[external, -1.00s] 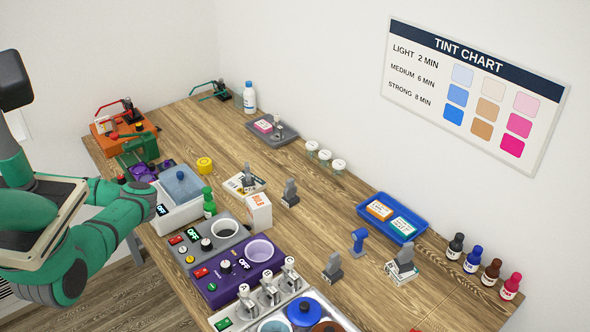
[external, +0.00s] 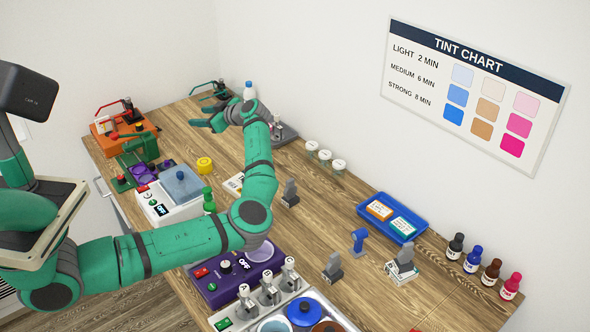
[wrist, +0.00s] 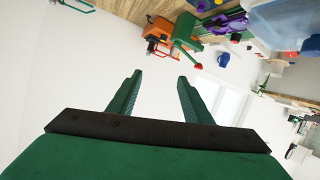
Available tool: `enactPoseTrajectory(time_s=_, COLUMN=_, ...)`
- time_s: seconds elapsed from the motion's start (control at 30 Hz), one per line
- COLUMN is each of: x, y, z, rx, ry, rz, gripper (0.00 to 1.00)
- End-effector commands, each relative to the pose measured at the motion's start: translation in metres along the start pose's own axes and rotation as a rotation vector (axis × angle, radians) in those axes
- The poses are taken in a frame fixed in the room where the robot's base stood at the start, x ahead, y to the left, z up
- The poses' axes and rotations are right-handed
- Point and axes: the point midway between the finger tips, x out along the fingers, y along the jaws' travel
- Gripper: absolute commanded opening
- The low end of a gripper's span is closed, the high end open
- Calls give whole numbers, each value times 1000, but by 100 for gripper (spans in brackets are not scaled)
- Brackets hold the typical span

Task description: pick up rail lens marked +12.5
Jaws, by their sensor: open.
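I cannot make out a rail lens marked +12.5 in either view; no such marking is readable. Small grey upright pieces stand on the table in the external view: one near the middle (external: 290,194), one nearer the front (external: 333,268) and one at the right on a pale base (external: 404,260). A blue upright piece (external: 358,240) stands between the last two. I cannot tell whether any is a lens. My gripper (external: 206,123) is above the far part of the table. In the wrist view my gripper (wrist: 160,79) is open, with nothing between its fingers.
An orange device (external: 126,130) and a green device (external: 138,150) stand at the far left. A blue tray (external: 376,225) holds two boxes. Dye bottles (external: 472,259) line the wall at right. My arm crosses above the table, hiding part of it. The right-middle wood is mostly clear.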

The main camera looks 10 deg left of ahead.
Motion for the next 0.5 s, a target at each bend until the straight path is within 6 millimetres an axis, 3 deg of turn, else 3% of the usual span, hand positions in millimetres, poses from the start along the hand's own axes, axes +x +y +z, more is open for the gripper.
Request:
enactPoseTrajectory(time_s=0.03, x=-48, y=19, z=20, rx=65, ry=-26, rz=50, gripper=45)
enactPoseTrajectory(time_s=0.13, x=-136, y=40, z=61, rx=197, ry=-64, rz=127, gripper=45)
enactPoseTrajectory(time_s=0.2, x=-195, y=43, z=94, rx=276, ry=-83, rz=172, gripper=45)
enactPoseTrajectory(time_s=0.3, x=-262, y=31, z=150, rx=343, ry=-93, rz=211, gripper=45)
enactPoseTrajectory(time_s=0.4, x=-299, y=7, z=204, rx=345, ry=-86, rz=215, gripper=45)
enactPoseTrajectory(time_s=0.5, x=-314, y=-13, z=240, rx=315, ry=-75, rz=209, gripper=45)
